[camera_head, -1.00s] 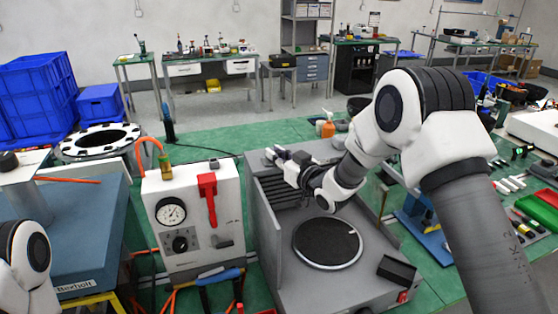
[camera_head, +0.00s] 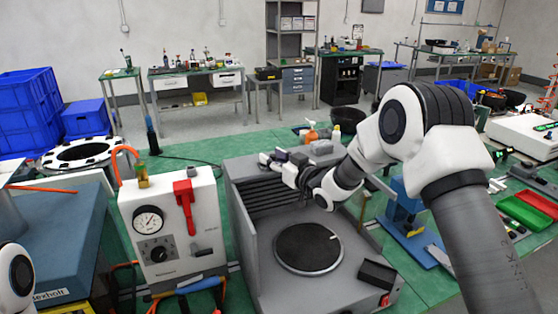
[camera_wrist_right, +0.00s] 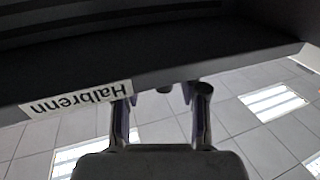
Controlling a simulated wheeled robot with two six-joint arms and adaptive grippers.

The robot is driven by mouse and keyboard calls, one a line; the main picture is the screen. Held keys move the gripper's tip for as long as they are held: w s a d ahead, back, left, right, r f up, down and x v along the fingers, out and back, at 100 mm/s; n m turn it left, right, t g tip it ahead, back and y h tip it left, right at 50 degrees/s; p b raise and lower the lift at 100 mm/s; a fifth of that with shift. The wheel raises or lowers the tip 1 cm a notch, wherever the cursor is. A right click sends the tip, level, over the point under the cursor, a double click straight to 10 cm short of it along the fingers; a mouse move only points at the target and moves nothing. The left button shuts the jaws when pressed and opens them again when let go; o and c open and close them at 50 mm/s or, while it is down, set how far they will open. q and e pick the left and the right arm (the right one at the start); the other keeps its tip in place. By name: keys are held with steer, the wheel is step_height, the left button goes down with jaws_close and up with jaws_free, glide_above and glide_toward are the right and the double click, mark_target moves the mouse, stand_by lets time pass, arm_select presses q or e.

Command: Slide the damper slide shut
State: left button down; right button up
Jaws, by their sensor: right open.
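A grey machine (camera_head: 240,220) with a ribbed back and a round dark plate (camera_head: 308,247) stands on the green bench. Its "Halbrenn" label (camera_wrist_right: 80,98) shows upside down in the right wrist view. My right gripper (camera_head: 276,160) is at the top rear edge of the machine, open. The damper slide is not clearly seen. My left gripper is out of view.
A white gauge box (camera_head: 172,230) with a red lever stands left of the machine. A blue-grey unit (camera_head: 60,235) is further left. A blue stand (camera_head: 405,215) and red and green trays (camera_head: 525,210) lie right. An orange bottle (camera_head: 311,132) stands behind.

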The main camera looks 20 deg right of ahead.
steer(key=v, duration=1.2)
steer(key=shift+w+d, duration=0.1)
steer(key=shift+w, duration=0.05)
steer(key=shift+f, duration=0.1)
